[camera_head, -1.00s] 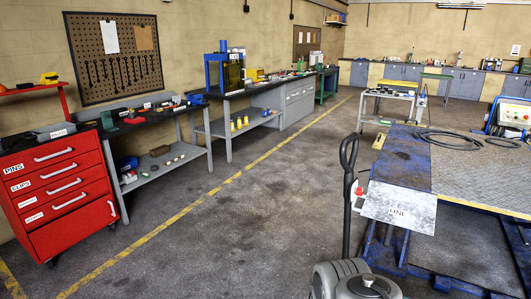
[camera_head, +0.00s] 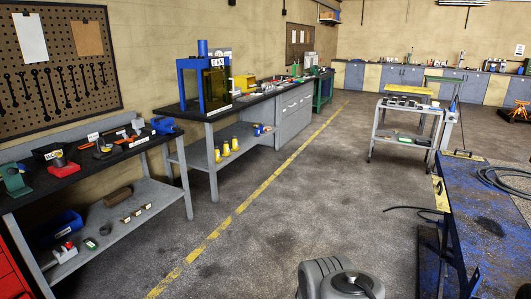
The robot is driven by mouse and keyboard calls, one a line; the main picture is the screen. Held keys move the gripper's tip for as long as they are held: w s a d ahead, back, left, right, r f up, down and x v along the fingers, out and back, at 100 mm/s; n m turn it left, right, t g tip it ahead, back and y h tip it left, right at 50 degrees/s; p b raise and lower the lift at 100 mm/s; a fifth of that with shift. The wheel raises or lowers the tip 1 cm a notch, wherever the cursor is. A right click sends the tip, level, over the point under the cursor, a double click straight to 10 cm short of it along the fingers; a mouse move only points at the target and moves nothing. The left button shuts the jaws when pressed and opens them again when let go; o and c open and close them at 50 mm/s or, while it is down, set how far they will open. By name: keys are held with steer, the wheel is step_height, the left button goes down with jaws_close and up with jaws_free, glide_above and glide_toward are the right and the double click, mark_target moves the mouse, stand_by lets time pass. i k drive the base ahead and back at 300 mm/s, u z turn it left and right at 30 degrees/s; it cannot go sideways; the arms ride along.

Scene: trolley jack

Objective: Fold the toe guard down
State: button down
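No part in view can be surely told as the toe guard. The blue lift platform (camera_head: 485,215) stands at the right, cut off by the picture's right and bottom edges. A small yellow piece (camera_head: 440,193) shows at its left edge, and a dark hose or bar sticks out to the left beside it. The pale labelled plate seen earlier at the platform's near end is out of the picture. A grey rounded part at the bottom centre seems to be my arm. My gripper is not in view.
A workbench (camera_head: 88,152) with tools stands at the left, and a longer bench (camera_head: 262,97) runs beyond it. A grey trolley (camera_head: 405,128) stands behind the platform. The concrete floor (camera_head: 310,205) between benches and platform is open, with a yellow line along it.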

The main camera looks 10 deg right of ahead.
mark_target(441, 201)
steer(key=i, duration=2.15)
steer(key=z, duration=1.85)
steer(key=i, duration=1.45)
steer(key=u, duration=1.5)
